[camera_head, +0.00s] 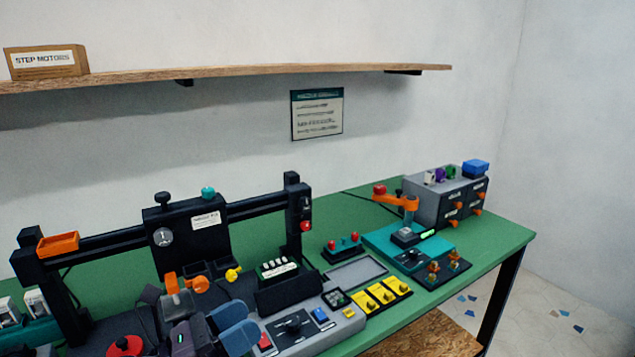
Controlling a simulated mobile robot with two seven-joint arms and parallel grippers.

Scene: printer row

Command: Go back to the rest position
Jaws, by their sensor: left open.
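My left gripper (233,325) is low in the head view, left of centre. Its two blue finger pads point to the right, and its dark body reaches the bottom edge. It is open, with nothing visible between the pads. It is in front of the black gantry machine (185,235) and left of the grey control panel (300,333). I cannot tell whether it touches either. My right gripper is not in view.
The green table (490,240) carries a teal station (390,243) with an orange arm, a grey drawer unit (430,198), yellow modules (382,296) and a grey tray (355,273). A wooden shelf (250,73) holds a box (45,62). Floor at right has scattered blue pieces.

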